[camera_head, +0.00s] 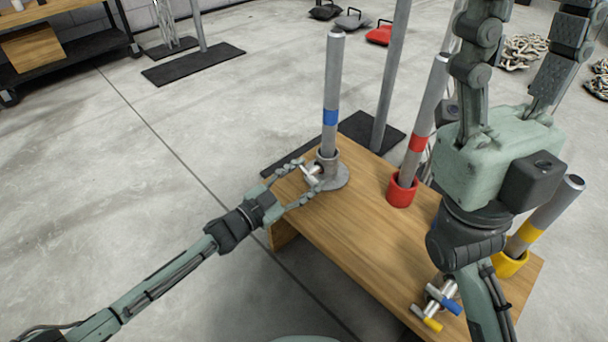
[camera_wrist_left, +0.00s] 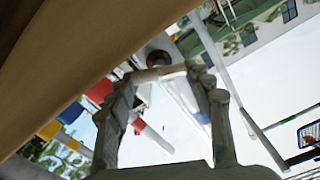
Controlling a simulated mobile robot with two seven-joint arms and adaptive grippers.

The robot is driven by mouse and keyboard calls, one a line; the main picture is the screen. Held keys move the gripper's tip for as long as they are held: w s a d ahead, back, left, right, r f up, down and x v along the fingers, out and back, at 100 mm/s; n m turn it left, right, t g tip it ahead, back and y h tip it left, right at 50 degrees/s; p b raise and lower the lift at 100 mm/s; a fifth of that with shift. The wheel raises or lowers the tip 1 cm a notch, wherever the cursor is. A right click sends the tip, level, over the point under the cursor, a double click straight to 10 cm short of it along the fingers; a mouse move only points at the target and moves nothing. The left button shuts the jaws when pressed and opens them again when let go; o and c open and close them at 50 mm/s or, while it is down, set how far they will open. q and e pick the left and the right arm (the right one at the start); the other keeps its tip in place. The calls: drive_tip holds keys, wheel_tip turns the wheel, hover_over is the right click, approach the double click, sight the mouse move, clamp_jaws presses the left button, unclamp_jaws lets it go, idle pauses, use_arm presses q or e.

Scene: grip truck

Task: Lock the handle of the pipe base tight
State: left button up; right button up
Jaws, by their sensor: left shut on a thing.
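A grey pipe (camera_head: 331,100) with a blue band stands upright in a grey round pipe base (camera_head: 330,176) on the wooden table. A small metal T-shaped handle (camera_head: 311,171) sticks out of the left side of this base. My left gripper (camera_head: 308,175) reaches in from the left with its fingers on either side of the handle and is shut on it. In the left wrist view, the handle (camera_wrist_left: 165,71) spans between the fingertips of the left gripper (camera_wrist_left: 170,80). My right gripper (camera_head: 520,50) is raised at the right, close to the camera, fingers spread and empty.
On the wooden table (camera_head: 365,235), a red base (camera_head: 402,190) and a yellow base (camera_head: 511,262) hold tilted pipes. Metal fittings with yellow and blue ends (camera_head: 438,305) lie at the front. A tall grey post (camera_head: 390,75) stands behind.

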use_arm(q)
drive_tip(key=shift+m, duration=1.1)
drive_tip(key=o, duration=1.2)
drive_tip(key=shift+c, duration=0.2)
drive_tip(key=shift+s, duration=0.1)
drive_tip(key=v, duration=1.2)
drive_tip(key=shift+c, duration=0.3)
